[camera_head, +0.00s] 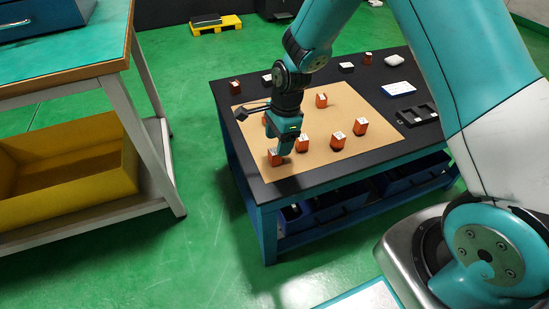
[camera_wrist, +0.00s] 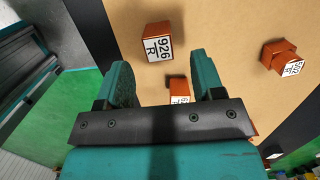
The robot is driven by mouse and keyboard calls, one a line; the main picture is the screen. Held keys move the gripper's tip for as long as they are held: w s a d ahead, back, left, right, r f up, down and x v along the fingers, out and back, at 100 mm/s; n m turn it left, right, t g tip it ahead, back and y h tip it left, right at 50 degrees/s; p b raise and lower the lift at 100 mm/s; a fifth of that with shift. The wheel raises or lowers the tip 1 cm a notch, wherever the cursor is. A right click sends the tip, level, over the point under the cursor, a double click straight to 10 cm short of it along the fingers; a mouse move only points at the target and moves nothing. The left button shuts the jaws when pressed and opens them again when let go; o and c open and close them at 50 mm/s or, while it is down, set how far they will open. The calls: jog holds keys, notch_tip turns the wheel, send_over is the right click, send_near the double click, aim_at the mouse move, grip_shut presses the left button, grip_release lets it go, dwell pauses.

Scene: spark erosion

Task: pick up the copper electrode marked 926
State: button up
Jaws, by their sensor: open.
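In the wrist view the copper electrode marked 926 (camera_wrist: 154,32) is an orange block with a white label reading 926 R. It stands on the tan mat (camera_wrist: 222,28), just beyond my fingertips and apart from them. My gripper (camera_wrist: 158,78) is open, with nothing held between its teal fingers. A second orange block (camera_wrist: 179,84) shows between the fingers, partly hidden by the gripper body. In the head view my gripper (camera_head: 285,146) is low over the mat's left part, by an orange block (camera_head: 275,158). Labels are too small to read there.
Other labelled orange blocks stand on the mat, such as one at the right (camera_head: 361,126) and one at the back (camera_head: 321,100). A black tray (camera_head: 420,114) and a white-and-blue box (camera_head: 399,89) lie right of the mat on the dark table (camera_head: 225,88).

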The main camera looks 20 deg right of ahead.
aim_at(275, 151)
jog(key=f, duration=0.2)
jog(key=a+f+b, duration=0.1)
jog(key=f, duration=0.1)
jog(key=shift+f, duration=0.25)
jog(key=shift+r, duration=0.1)
jog(key=c, duration=1.1)
grip_shut()
jog(key=shift+r, duration=0.15)
